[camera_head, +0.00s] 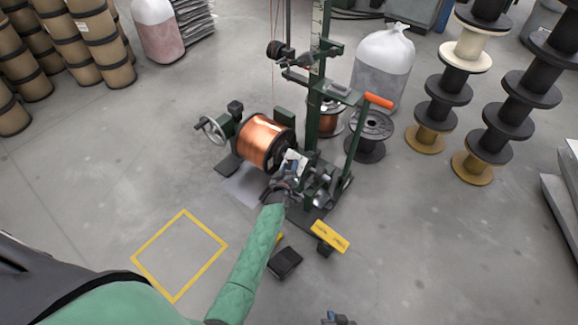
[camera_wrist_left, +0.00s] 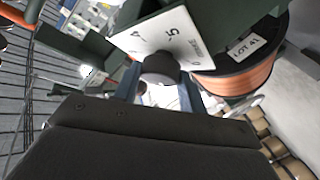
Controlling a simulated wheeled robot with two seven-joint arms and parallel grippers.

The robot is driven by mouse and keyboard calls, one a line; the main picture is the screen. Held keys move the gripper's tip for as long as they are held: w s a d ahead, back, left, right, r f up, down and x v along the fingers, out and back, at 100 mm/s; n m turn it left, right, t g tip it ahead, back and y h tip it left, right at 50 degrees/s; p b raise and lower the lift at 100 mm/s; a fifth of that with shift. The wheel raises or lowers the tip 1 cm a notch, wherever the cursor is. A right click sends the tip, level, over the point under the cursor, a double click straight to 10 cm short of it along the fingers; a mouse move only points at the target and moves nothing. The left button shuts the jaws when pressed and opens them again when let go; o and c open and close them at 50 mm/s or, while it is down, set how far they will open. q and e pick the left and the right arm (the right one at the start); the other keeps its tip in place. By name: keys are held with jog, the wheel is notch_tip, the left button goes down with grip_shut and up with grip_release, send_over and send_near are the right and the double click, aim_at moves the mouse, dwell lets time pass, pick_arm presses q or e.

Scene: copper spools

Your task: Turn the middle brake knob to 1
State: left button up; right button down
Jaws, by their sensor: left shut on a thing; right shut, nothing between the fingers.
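A dark round brake knob (camera_wrist_left: 160,68) stands in front of a white dial plate (camera_wrist_left: 172,36) in the left wrist view. The plate bears a 5, a 0 and a small word. My left gripper (camera_wrist_left: 158,88) is shut on the knob, one finger on each side. In the head view, my left gripper (camera_head: 291,176) is at the front of the green winding stand, beside the copper spool (camera_head: 264,140). There the knob is hidden, and its pointer setting cannot be read. My right gripper (camera_head: 338,319) shows at the bottom edge, shut and empty, away from the stand.
The green stand (camera_head: 314,110) has a handwheel (camera_head: 214,129) at its left and an orange-handled lever (camera_head: 378,101) at its right. A black pedal (camera_head: 285,262) and yellow sign (camera_head: 329,236) are in front. The yellow floor square (camera_head: 180,256) is empty.

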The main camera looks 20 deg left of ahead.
pick_arm(q)
jog(key=shift+a+r, duration=0.1)
jog(key=shift+r, duration=0.05)
jog(key=shift+n+g+y+p, duration=0.4)
jog(key=shift+n+y+p, duration=0.2)
jog(key=shift+n+p, duration=0.5)
jog(key=shift+p, duration=0.3)
jog(key=o, duration=1)
